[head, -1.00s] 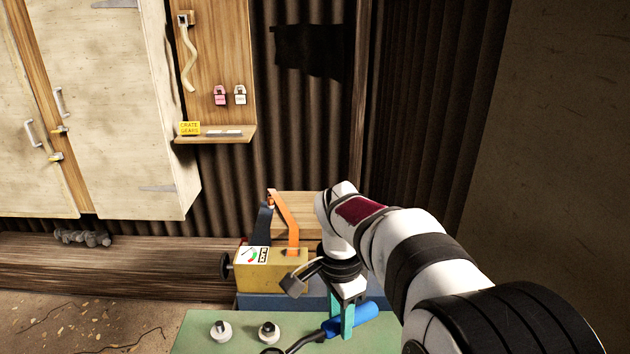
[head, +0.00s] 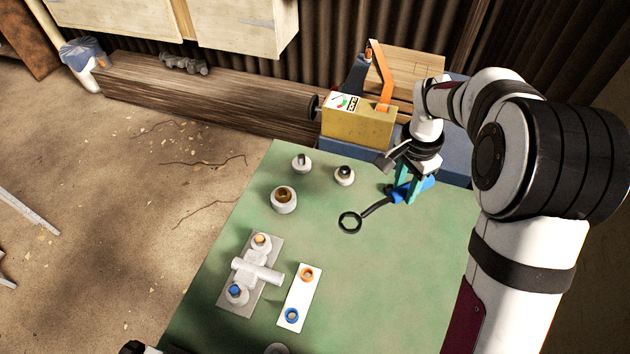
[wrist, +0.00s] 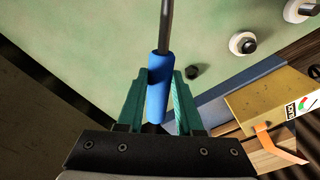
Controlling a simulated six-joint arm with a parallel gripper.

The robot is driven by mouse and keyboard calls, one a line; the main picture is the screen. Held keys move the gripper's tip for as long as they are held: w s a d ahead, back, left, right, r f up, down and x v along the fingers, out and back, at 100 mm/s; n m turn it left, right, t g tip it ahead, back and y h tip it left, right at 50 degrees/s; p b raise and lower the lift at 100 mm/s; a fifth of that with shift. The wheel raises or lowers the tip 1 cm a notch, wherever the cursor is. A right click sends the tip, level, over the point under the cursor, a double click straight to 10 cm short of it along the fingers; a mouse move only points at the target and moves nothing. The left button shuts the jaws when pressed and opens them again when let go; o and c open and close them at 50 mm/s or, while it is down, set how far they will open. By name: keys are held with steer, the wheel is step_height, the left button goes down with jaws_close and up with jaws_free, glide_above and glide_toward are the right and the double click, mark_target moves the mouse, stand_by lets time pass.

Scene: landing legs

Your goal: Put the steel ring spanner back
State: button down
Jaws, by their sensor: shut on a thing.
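The steel ring spanner has a dark ring head (head: 349,222), a dark bent shaft and a blue handle (head: 428,185). It is at the far right of the green table in the head view. My gripper (head: 407,193) points down with its teal fingers shut on the blue handle. In the wrist view, the fingers of my gripper (wrist: 160,82) stand on both sides of the blue handle (wrist: 157,90), and the shaft runs up out of the picture. The ring head is outside the wrist view. I cannot tell whether the spanner touches the table.
A yellow box with an orange lever (head: 357,124) stands behind the table. Several round fittings, one a white-and-brown cup (head: 284,199), stand on the green table (head: 390,290). A grey pipe fixture (head: 256,270) and a white plate with two rings (head: 299,298) lie nearer. The front right is clear.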

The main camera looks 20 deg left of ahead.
steer(key=a+f, duration=0.2)
steer(key=a, duration=0.2)
steer(key=w+a+f, duration=0.1)
steer(key=a+f, duration=0.4)
steer(key=a, duration=0.2)
steer(key=shift+w+a+f, duration=0.35)
steer(key=shift+a+f, duration=0.1)
steer(key=shift+f, duration=2.05)
steer(key=c, duration=0.6)
jaws_free()
steer(key=shift+o, duration=0.2)
